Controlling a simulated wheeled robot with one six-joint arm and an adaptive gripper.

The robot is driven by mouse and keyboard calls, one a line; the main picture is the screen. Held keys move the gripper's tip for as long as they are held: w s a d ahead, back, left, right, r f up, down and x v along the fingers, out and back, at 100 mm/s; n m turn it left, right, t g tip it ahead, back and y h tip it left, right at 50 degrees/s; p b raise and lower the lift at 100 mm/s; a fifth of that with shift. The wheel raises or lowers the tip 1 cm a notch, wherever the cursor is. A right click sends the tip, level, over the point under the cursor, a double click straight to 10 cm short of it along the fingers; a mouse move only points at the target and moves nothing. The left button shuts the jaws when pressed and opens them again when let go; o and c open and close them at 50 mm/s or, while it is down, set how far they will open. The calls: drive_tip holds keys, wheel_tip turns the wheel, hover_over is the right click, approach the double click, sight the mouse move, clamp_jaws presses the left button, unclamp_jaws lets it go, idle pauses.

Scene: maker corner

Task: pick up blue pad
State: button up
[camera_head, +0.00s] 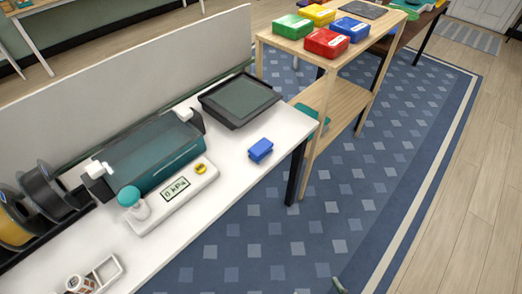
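A small blue block-like pad (260,150) sits on the white table (232,175) near its right end, close to the front edge. Its top looks a little wider than its middle. Nothing touches it. My gripper cannot be made out in this view. Only a small dark shape (338,287) shows at the bottom edge, over the rug, and I cannot tell what it is.
A dark tray-like device (240,98) lies behind the pad. A gauge panel (173,195) and a teal machine (153,155) stand to the left. A wooden shelf (335,98) with several coloured boxes stands behind right. The rug (310,235) is clear.

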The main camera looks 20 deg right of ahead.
drive_tip(key=w+f+n+g, duration=0.1)
drive_tip(key=w+f, duration=0.2)
drive_tip(key=w, duration=0.3)
drive_tip(key=w+f+g, duration=0.1)
drive_tip(key=w+f, duration=0.3)
drive_tip(key=w, duration=0.3)
drive_tip(key=n+g+y, duration=0.2)
drive_tip(key=n+g, duration=0.3)
drive_tip(key=g, duration=0.2)
approach(261, 147)
drive_tip(key=x, duration=0.5)
drive_tip(key=shift+s+d+f, duration=0.1)
drive_tip(key=shift+s+d, duration=0.05)
drive_tip(key=shift+w+x, duration=0.1)
drive_tip(key=shift+x, duration=1.3)
drive_tip(key=shift+w+x, duration=0.15)
drive_tip(key=shift+x, duration=1.25)
drive_tip(key=c, duration=0.8)
